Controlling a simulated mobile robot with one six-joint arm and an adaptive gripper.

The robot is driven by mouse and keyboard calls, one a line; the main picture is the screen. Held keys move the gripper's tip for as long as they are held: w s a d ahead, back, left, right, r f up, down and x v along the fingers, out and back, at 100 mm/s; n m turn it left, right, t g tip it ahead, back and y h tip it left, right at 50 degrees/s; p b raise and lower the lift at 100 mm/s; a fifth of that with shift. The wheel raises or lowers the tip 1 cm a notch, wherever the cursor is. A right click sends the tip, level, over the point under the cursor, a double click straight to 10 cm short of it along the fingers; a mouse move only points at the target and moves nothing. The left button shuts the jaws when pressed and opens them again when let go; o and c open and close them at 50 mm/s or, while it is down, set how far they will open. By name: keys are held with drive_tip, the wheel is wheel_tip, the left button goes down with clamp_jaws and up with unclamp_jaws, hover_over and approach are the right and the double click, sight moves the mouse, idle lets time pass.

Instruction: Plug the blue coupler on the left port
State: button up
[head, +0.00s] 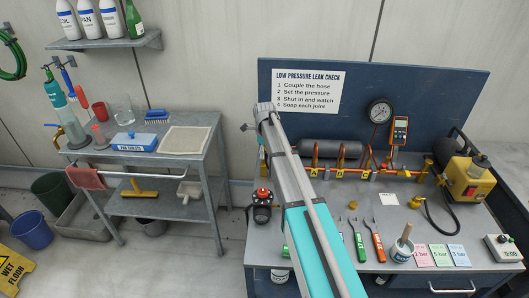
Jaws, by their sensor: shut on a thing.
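The pipe manifold (345,171) runs along the back of the grey bench, with orange-yellow fittings and red valve parts. Its leftmost visible fitting (313,172) is just right of my arm. I cannot tell which opening is the left port, and my arm may hide part of that end. My grey and teal arm rises from the bottom middle to the sign and covers the bench's left-centre. No blue coupler can be picked out.
A gauge (380,111), an orange meter (399,130) and a yellow pump (467,180) with a black hose stand at the back right. Tools (376,240), a brush pot (402,248) and coloured cards (442,255) line the front. A red-topped black device (262,206) stands at the left.

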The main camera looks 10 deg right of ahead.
drive_tip(key=shift+f+b, duration=0.3)
drive_tip(key=shift+f, duration=0.05)
clamp_jaws()
drive_tip(key=o, duration=1.3)
unclamp_jaws()
drive_tip(key=shift+r, duration=0.15)
wheel_tip(320, 180, up, 5)
drive_tip(key=p, duration=0.5)
drive_tip(key=shift+f, duration=0.2)
drive_tip(key=s+d+n, duration=0.2)
drive_tip(key=s, duration=0.7)
drive_tip(key=s+d+n, duration=0.3)
drive_tip(key=s, duration=0.6)
drive_tip(key=shift+f+n, duration=0.15)
drive_tip(key=shift+n, duration=0.15)
drive_tip(key=shift+s, duration=0.2)
